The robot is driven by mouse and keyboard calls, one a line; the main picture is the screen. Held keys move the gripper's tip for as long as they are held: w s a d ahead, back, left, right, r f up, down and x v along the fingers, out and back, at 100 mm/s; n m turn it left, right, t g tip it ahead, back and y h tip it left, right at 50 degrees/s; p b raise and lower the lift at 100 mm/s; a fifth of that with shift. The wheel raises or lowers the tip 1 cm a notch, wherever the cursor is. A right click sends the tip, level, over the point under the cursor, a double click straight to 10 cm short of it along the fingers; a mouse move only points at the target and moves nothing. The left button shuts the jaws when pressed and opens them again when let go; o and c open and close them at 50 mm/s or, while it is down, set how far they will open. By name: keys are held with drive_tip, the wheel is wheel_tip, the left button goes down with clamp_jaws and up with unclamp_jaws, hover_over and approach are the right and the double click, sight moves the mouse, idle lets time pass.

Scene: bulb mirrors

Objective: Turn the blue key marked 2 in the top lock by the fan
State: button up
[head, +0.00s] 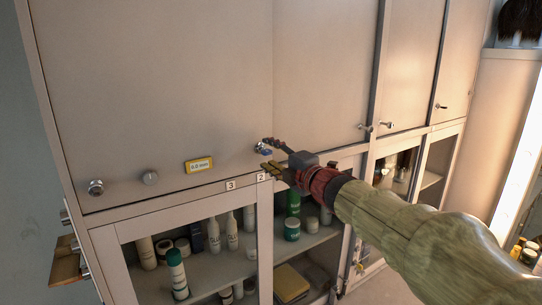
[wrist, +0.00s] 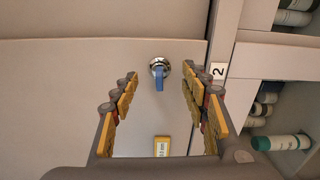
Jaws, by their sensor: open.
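The blue key (head: 265,152) sits in a round metal lock on the upper cabinet door, above the label 2 (head: 262,178). In the wrist view the blue key (wrist: 159,78) hangs out from the chrome lock (wrist: 160,65), and the label 2 (wrist: 218,71) is beside it. My gripper (head: 269,156) is open at the door, its fingers near the key. In the wrist view my gripper (wrist: 159,84) has its yellow-padded fingers on either side of the key, with visible gaps. No fan can be clearly identified.
A yellow-framed tag (head: 199,165), a round knob (head: 150,177) and another lock (head: 96,187) are on the same door, left of the key. More locks (head: 365,127) are on doors to the right.

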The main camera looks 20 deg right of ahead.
drive_tip(key=shift+v, duration=3)
drive_tip(key=v, duration=1.2)
